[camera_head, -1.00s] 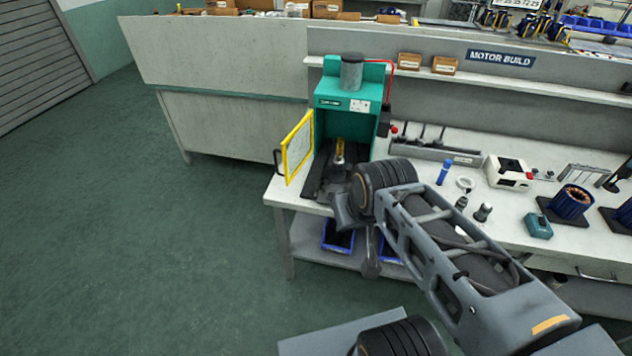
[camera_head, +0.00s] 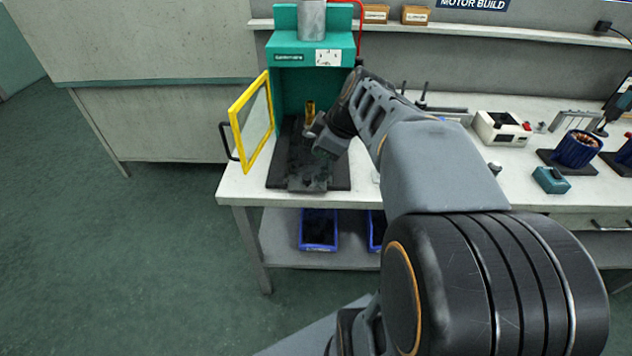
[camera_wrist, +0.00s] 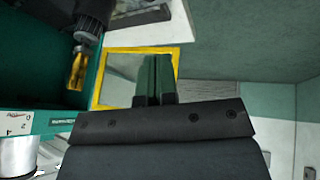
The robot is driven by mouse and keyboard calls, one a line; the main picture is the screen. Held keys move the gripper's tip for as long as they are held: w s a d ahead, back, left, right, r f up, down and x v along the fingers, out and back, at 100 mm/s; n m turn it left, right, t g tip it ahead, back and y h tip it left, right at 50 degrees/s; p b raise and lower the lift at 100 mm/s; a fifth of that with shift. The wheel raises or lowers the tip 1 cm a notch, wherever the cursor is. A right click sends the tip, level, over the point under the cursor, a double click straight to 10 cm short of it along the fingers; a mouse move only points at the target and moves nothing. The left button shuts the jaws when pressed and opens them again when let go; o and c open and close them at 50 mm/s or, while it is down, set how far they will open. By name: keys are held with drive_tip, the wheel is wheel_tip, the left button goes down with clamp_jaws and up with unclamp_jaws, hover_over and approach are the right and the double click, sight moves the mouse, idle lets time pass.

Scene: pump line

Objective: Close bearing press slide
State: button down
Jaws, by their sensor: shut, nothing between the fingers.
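The bearing press (camera_head: 318,53) is a teal cabinet with a silver cylinder on top, and its front is open. Its dark slide (camera_head: 310,178) lies low in front of the opening, reaching toward the bench's front edge. A yellow-brass part (camera_head: 310,108) stands inside; it also shows in the wrist view (camera_wrist: 77,70). My gripper (camera_wrist: 155,80) is shut and empty. In the wrist view its fingers overlap the yellow-framed guard door (camera_wrist: 136,52). In the head view my wrist is above the slide's right side; the fingertips are hard to make out, and contact cannot be told.
The guard door (camera_head: 251,122) swings out at the press's left, with a black handle. A white box device (camera_head: 502,128) and a blue motor stator (camera_head: 577,149) stand on the bench to the right. Blue bins (camera_head: 318,228) sit on the lower shelf. Floor at left is clear.

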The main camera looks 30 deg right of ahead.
sight(309, 162)
drive_tip(key=w+d+f+n+t+b, duration=0.1)
drive_tip(key=w+d+f+n+b, duration=0.25)
drive_tip(key=d+f+b, duration=0.2)
drive_tip(key=shift+n+y, duration=0.25)
drive_tip(key=shift+y, duration=0.15)
drive_tip(key=x, duration=0.9)
drive_tip(key=shift+w+d+f+b, duration=0.1)
drive_tip(key=shift+d+f+b, duration=0.25)
drive_tip(key=shift+f, duration=0.1)
drive_tip(key=w, duration=0.3)
drive_tip(key=shift+d, duration=0.35)
drive_tip(key=shift+w+d+p, duration=0.15)
drive_tip(key=shift+w+p, duration=0.15)
drive_tip(key=shift+w, duration=0.2)
